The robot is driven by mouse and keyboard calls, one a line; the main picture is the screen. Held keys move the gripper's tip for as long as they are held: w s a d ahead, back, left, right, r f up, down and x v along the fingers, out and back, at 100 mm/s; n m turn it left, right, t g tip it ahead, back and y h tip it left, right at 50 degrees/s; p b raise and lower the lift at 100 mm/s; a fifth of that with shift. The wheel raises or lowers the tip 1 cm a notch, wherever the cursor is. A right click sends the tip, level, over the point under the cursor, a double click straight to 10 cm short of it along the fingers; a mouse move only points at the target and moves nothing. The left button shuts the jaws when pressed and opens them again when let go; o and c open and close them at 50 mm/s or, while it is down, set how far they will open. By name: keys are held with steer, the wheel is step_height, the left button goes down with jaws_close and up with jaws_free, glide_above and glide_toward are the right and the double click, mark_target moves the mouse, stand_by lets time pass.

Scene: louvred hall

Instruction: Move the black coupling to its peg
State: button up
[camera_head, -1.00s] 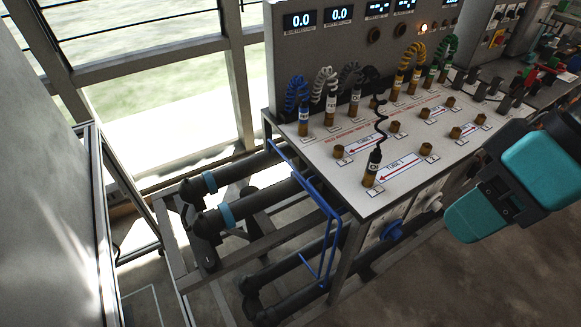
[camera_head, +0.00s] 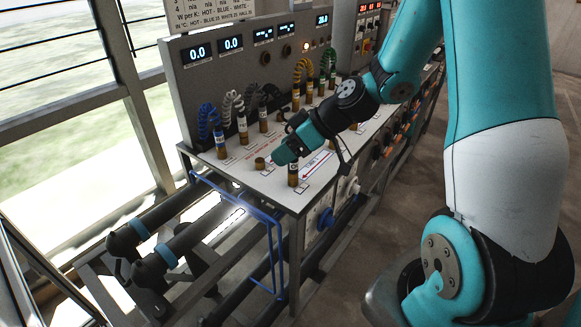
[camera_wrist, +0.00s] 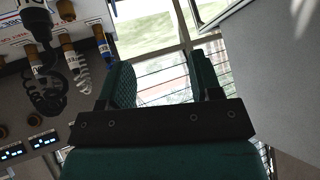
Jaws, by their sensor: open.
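The black coupling (camera_head: 293,168) stands upright on a brass peg at the front of the white bench top, beside a red arrow label. Its upper part and cable are largely hidden by my gripper in the head view. In the wrist view the black coupling (camera_wrist: 38,25) is at the top left, with its black coiled cable (camera_wrist: 46,92) below it, outside my jaws. My gripper (camera_wrist: 162,68) is open, with nothing between its fingers. In the head view my gripper (camera_head: 281,156) reaches across the bench, close to the coupling's upper end.
Blue (camera_head: 220,146), white (camera_head: 242,128) and other couplings with coiled cables stand along the back, before the upright panel (camera_head: 250,60) with displays. A bare brass peg (camera_head: 260,163) stands left of my gripper. A blue rail (camera_head: 240,203) runs along the bench's left end.

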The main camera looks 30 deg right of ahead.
mark_target(294, 163)
steer(key=w+d+f+m+t+h, duration=0.1)
steer(key=d+f+t, duration=0.1)
steer(key=d+f, duration=0.3)
steer(key=w+d+f+t+h, duration=0.1)
steer(key=d+f+t, duration=0.1)
steer(key=d, duration=0.5)
steer(key=b+x, duration=0.1)
steer(key=x, duration=0.1)
steer(key=b+x, duration=0.1)
steer(key=x, duration=0.5)
steer(key=shift+s+f+b, duration=0.2)
steer(key=shift+f+b, duration=0.2)
steer(key=shift+f, duration=0.05)
steer(key=shift+b+x, duration=0.45)
steer(key=shift+x, duration=0.5)
steer(key=shift+r, duration=0.1)
steer(key=shift+b, duration=0.35)
jaws_close()
